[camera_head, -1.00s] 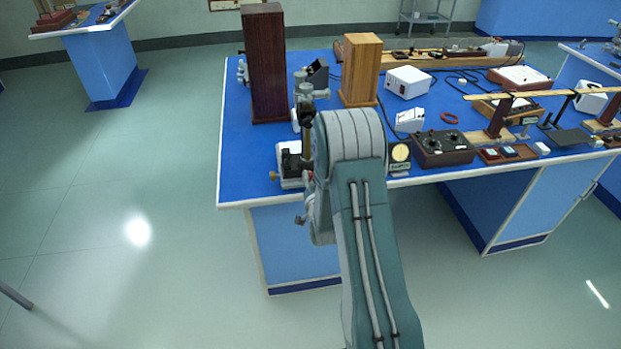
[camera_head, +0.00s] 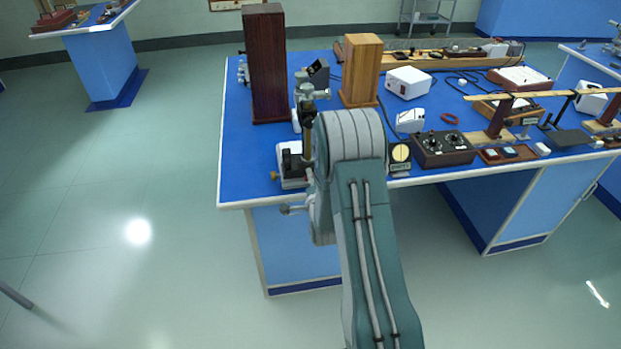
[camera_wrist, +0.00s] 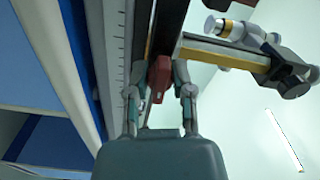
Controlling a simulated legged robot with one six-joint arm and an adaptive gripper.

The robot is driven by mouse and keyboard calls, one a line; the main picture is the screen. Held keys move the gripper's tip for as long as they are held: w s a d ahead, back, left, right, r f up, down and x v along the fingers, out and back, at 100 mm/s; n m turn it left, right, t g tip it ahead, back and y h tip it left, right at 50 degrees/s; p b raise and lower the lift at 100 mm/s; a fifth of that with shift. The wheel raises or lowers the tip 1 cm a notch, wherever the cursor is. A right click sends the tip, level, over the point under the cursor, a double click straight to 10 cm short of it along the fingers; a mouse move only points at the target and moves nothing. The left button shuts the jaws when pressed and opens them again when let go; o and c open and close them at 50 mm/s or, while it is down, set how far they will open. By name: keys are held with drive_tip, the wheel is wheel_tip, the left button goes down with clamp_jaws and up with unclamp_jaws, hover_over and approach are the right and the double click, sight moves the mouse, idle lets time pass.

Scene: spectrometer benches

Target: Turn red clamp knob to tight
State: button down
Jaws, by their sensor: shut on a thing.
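The red clamp knob (camera_wrist: 160,74) shows in the wrist view, just above the middle, on the underside of dark and metal hardware. My gripper (camera_wrist: 158,84) reaches up from the bottom of that view, with one finger on each side of the knob. It is shut on the knob. The fingers hide part of the knob's sides, and no tightness mark is readable. In the head view my arm covers much of the bench's front edge, and I cannot make out the knob there.
A pale ruled scale (camera_wrist: 117,55) runs close left of my gripper in the wrist view. A metal cylinder with a yellow band (camera_wrist: 232,29) sits upper right. In the head view a dark wooden block (camera_head: 265,65) and lighter wooden block (camera_head: 361,70) stand on the blue bench (camera_head: 245,165).

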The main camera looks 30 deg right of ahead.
drive_tip(key=shift+d+f+m, duration=0.1)
drive_tip(key=shift+d+m, duration=0.05)
drive_tip(key=shift+m, duration=0.35)
drive_tip(key=shift+c, duration=2.4)
unclamp_jaws()
drive_tip(key=v, duration=1.2)
